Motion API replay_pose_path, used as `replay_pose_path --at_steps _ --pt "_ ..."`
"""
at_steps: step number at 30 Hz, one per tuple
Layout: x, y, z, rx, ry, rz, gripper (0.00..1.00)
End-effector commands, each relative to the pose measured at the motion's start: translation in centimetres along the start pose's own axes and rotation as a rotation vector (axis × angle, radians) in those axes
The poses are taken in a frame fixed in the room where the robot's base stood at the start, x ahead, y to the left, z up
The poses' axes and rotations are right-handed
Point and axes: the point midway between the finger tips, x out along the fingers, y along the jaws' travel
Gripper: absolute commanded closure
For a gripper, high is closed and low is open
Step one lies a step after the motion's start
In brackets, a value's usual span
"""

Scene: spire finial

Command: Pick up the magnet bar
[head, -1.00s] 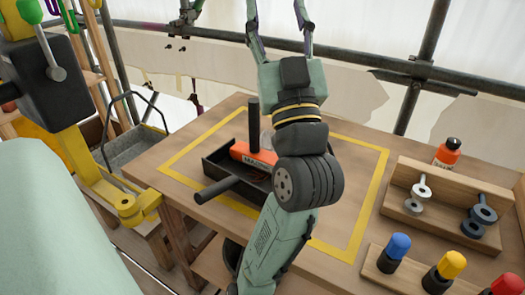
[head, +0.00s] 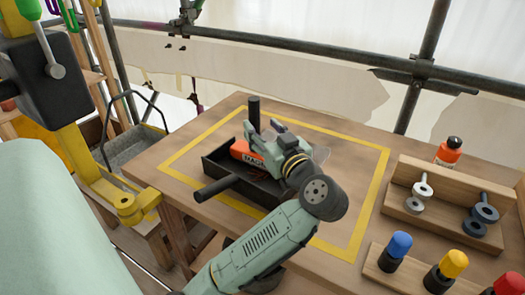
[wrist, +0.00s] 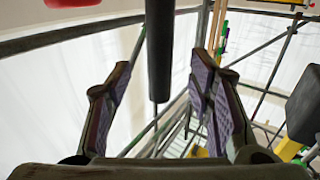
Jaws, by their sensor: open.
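The magnet bar (head: 247,153) is orange-red with dark lettering and lies in a black tray (head: 262,194) on the wooden table. A black upright post (head: 253,112) stands at the bar. My gripper (head: 262,134) is low over the tray, beside the post and bar, and hides part of the bar. In the wrist view the two purple-padded fingers are apart, and a dark post (wrist: 159,50) shows between them with gaps on both sides. Whether the post is fixed to the bar cannot be told.
A black handle (head: 216,188) sticks out from the tray's front left. Yellow tape (head: 374,203) outlines a square around the tray. On the right are a wooden rack (head: 440,208) with metal parts, an orange bottle (head: 448,152) and several capped pegs. Scaffold pipes run behind.

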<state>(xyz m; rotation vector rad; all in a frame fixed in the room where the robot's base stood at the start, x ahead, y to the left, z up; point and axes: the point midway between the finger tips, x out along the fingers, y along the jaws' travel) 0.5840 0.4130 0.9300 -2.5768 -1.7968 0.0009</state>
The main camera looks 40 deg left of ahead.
Motion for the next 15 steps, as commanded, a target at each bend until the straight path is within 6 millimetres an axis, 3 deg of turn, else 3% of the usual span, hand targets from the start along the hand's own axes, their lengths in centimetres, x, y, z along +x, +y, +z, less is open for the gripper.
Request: replay_pose_path --at_steps 10,15 --pt "4.3 -0.1 -0.2 0.005 0.001 -0.002 0.52" --pt "5.5 0.0 0.1 0.001 0.001 0.001 0.52"
